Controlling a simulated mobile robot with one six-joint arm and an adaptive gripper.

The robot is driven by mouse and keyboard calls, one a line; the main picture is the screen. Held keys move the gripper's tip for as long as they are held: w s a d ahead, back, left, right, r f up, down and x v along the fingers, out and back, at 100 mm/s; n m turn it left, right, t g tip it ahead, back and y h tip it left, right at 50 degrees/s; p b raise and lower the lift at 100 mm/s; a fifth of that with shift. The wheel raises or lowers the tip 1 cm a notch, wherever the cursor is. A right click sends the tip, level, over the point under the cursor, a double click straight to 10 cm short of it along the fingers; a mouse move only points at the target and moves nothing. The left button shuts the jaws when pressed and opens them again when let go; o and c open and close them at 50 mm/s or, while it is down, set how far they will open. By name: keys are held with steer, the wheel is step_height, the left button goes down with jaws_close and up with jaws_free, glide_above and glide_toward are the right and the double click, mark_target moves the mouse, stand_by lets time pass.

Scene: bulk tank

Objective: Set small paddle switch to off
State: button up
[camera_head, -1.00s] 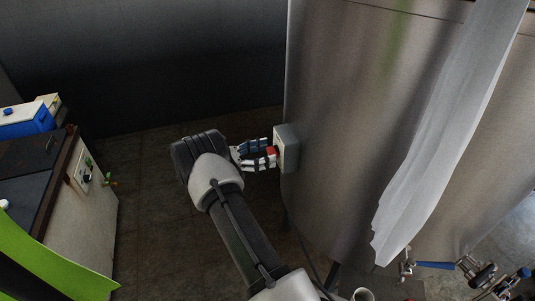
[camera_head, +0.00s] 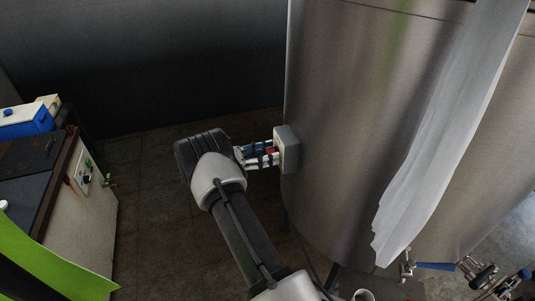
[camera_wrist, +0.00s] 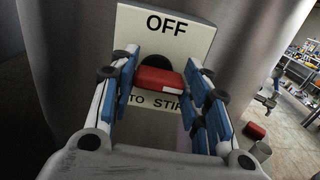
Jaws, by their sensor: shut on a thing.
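The small paddle switch is a red paddle (camera_wrist: 160,80) on a pale box (camera_wrist: 205,35) fixed to the side of the steel tank. The box carries the word OFF above the paddle and partly hidden lettering below it. In the head view the box (camera_head: 288,150) shows at the tank's left edge, and a bit of the red paddle (camera_head: 270,150) shows between the fingers. My gripper (camera_wrist: 165,85) is shut on the paddle, with blue finger pads on its left and right sides. In the head view my gripper (camera_head: 268,154) reaches the box from the left.
The steel tank (camera_head: 340,110) fills the right, with a pale sheet (camera_head: 440,140) hanging down it. Valves with blue handles (camera_head: 435,266) sit at lower right. A cabinet (camera_head: 80,210) stands at left, with a blue box (camera_head: 28,122) on it. Floor between is clear.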

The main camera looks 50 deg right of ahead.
steer(key=shift+c, duration=0.8)
steer(key=n+p, duration=0.2)
steer(key=n, duration=0.6)
steer(key=shift+w+d+r, duration=0.1)
steer(key=shift+w, duration=0.05)
steer(key=n, duration=0.5)
steer(key=shift+w+p, duration=0.1)
steer(key=shift+p, duration=0.2)
steer(key=shift+w+d+n, duration=0.1)
steer(key=shift+n, duration=2.4)
